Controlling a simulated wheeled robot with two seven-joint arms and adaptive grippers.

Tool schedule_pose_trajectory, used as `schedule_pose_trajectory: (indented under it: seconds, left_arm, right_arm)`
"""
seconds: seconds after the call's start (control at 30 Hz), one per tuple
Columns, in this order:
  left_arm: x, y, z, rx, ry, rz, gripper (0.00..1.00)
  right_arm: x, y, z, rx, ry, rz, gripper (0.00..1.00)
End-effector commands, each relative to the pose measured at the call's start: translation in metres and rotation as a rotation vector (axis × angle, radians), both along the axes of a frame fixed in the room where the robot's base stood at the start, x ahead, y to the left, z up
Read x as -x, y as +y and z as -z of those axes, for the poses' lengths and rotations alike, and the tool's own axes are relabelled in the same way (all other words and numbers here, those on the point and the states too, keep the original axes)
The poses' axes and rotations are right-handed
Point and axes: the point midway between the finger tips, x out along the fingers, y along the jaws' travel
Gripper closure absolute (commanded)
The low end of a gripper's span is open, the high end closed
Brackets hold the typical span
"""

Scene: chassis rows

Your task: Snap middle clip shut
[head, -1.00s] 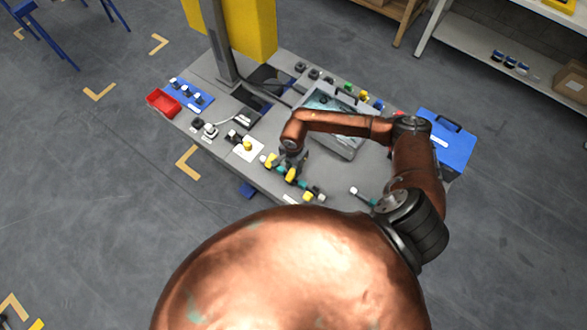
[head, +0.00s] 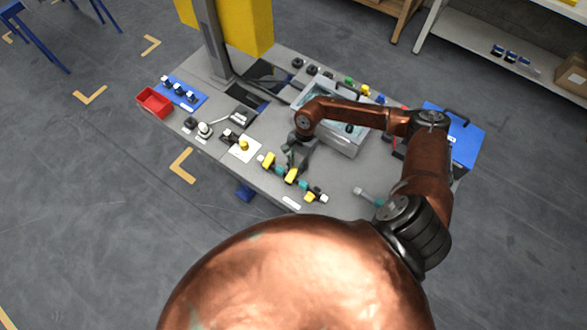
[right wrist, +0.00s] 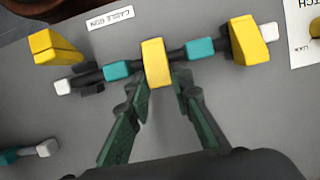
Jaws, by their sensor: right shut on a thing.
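The middle clip (right wrist: 157,62) is yellow and lies across the cable run (right wrist: 118,70) in the right wrist view; it also shows in the head view (head: 291,176). My right gripper (right wrist: 160,80) has its dark green fingers on either side of this clip's near end, shut on it. Whether the clip's latch is closed cannot be told. One yellow end clip (right wrist: 55,47) stands beside the cable at the left. The other end clip (right wrist: 250,40) sits tilted at the cable's right part. Teal sleeves (right wrist: 200,48) flank the middle clip. My left gripper is not in view.
A red bin (head: 154,102) and a blue board (head: 180,96) are at the table's left end. A blue case (head: 455,135) is at the right. A loose teal-ended connector (head: 368,196) lies right of the cable.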

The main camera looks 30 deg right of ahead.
Motion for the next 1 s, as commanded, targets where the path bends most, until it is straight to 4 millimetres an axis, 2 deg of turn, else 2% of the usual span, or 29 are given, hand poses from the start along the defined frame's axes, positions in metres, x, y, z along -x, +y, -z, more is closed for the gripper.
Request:
schedule_pose_trajectory:
  seconds: [0.3,0.33,0.57,0.87,1.0]
  left_arm:
    - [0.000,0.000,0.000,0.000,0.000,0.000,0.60]
    - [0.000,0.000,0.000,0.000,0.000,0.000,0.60]
    - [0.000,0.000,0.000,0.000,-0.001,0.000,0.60]
    - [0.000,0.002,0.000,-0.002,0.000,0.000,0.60]
    - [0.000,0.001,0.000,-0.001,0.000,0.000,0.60]
  right_arm:
    - [0.001,-0.001,0.001,-0.002,0.002,0.001,1.00]
    - [0.001,-0.001,0.001,-0.002,0.002,0.001,0.78]
    - [0.001,0.000,0.001,-0.002,0.002,0.001,0.62]
    - [0.000,-0.001,-0.001,-0.003,0.001,0.000,0.62]
    - [-0.003,-0.005,-0.015,-0.001,-0.002,0.002,0.62]
